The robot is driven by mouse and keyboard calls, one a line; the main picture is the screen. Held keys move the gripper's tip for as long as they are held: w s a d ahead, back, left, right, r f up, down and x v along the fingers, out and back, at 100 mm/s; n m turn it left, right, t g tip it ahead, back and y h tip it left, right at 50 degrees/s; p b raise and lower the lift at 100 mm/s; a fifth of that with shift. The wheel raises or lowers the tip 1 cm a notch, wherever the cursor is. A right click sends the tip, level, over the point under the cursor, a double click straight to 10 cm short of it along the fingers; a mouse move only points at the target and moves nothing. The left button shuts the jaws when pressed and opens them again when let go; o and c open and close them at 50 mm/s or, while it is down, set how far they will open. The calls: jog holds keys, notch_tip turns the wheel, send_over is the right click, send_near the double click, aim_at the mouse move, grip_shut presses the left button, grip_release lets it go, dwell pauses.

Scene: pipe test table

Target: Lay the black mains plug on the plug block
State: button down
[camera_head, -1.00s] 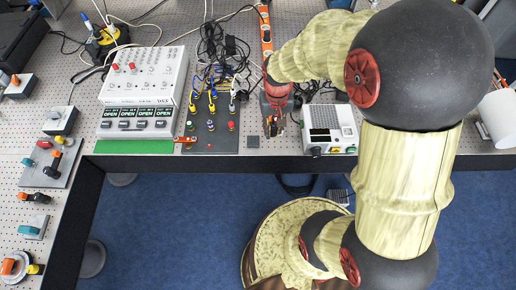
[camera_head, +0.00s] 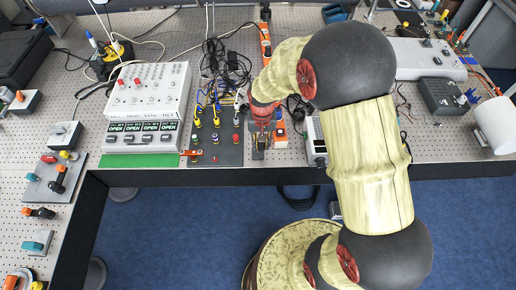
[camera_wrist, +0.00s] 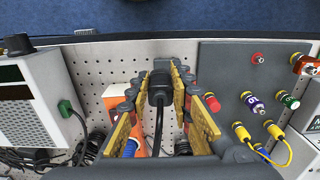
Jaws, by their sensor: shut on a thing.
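My gripper (camera_head: 261,140) is shut on the black mains plug (camera_wrist: 158,84), which sits between its yellow-padded fingers in the wrist view. The plug's black cable (camera_wrist: 159,125) runs back from it between the fingers. The small grey plug block (camera_head: 258,155) lies at the table's front edge, just right of the dark grey panel, at my fingertips in the head view. My fingers and the plug cover most of the block. I cannot tell whether the plug touches it.
The dark grey panel (camera_wrist: 245,65) with coloured connectors is close beside my gripper. An orange and white box (camera_head: 281,135) and a white-grey instrument (camera_wrist: 38,95) stand on the other side. Black cables (camera_head: 225,60) lie behind. Perforated table (camera_wrist: 105,62) shows bare near the front edge.

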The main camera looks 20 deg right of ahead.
jog(key=shift+w+a+f, duration=0.25)
jog(key=shift+w+f, duration=0.15)
jog(key=shift+f, duration=0.15)
jog(key=shift+w+a+f, duration=0.2)
jog(key=shift+w+f, duration=0.15)
jog(key=shift+f, duration=1.6)
jog(key=shift+f, duration=0.2)
jog(key=c, duration=1.6)
grip_release()
jog(key=shift+r, duration=0.1)
